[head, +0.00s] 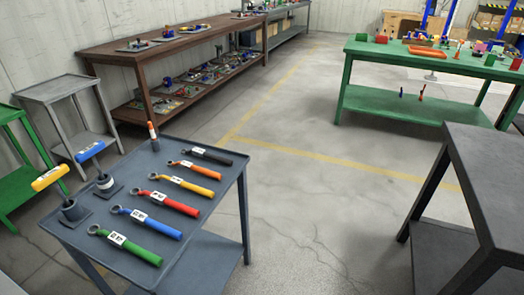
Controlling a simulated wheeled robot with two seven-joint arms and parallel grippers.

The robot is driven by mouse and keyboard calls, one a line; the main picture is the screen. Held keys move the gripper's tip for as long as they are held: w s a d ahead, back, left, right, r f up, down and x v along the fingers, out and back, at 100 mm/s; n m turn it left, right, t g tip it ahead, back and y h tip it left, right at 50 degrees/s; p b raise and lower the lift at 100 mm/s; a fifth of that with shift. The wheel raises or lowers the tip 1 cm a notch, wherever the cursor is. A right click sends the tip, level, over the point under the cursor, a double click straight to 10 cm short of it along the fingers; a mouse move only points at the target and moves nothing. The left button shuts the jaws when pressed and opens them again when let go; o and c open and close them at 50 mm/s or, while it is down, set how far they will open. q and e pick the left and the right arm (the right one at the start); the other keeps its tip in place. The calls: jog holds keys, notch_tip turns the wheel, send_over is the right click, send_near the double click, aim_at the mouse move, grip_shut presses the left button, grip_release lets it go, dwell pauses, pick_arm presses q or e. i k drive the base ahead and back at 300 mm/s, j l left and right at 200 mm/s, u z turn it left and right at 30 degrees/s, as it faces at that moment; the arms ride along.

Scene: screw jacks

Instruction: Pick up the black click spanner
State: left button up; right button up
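The black click spanner (209,156) lies flat at the far end of a row of spanners on the dark grey cart (155,268). It has a white label near its ring end. Beside it, coming nearer, lie an orange spanner (196,171), a yellow spanner (192,187), a red spanner (175,204) and others. No gripper of mine shows in the head view, and nothing touches the black spanner.
Screw jacks with a yellow bar (50,177) and a blue bar (90,151) stand on the cart's left side, near an orange-topped post (152,131). A dark table (490,165) stands at right. The floor between is clear.

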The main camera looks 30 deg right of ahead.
aim_at(200, 152)
jog(key=z, duration=0.45)
jog(key=i+l+u, duration=0.6)
jog(key=l+u, duration=0.25)
jog(key=l, duration=0.2)
jog(key=i+l+u, duration=0.15)
jog(key=l+u, duration=0.3)
jog(key=l, duration=0.15)
jog(key=l+u, duration=0.4)
jog(key=l, duration=0.3)
jog(key=l+u, duration=0.45)
jog(key=l, duration=0.25)
jog(key=k+l+u, duration=0.15)
jog(key=l+u, duration=0.3)
jog(key=l, duration=0.25)
